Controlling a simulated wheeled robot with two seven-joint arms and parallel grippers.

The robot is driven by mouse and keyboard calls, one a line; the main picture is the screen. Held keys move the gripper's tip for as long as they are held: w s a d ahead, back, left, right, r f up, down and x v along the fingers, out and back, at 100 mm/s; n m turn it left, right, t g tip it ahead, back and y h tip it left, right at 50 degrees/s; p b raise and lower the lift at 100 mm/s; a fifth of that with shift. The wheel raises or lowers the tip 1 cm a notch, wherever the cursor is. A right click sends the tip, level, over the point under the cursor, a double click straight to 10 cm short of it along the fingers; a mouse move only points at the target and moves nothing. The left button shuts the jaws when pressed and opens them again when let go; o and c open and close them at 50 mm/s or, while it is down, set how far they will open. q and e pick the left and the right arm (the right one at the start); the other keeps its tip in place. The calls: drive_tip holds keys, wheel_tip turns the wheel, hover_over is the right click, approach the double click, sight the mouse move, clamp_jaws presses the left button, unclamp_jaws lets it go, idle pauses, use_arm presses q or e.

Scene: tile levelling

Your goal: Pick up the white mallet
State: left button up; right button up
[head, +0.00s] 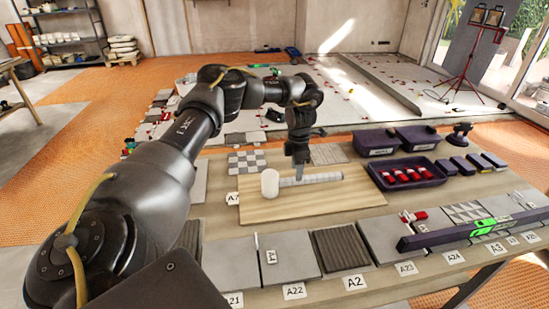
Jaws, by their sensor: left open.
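The white mallet lies on a light wooden board (330,200) in the middle of the table. Its round white head (270,183) is at the left and its pale grey handle (320,178) runs to the right. My left gripper (299,178) is open and points down at the handle, just right of the head. Its fingers overlap the handle in this view. I cannot tell whether they touch it. My right gripper is not in view.
Grey and dark ribbed tiles (341,249) line the table's front edge. A dark tray (407,176) with several red pieces stands to the right, with dark bins (376,142) behind it. A long level (470,229) with a green window lies at the front right.

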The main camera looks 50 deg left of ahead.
sight(303, 180)
use_arm(q)
drive_tip(key=shift+s+f, duration=0.1)
wheel_tip(303, 180, down, 5)
drive_tip(key=shift+f+p, duration=0.1)
drive_tip(key=shift+p, duration=0.25)
clamp_jaws()
idle(0.4)
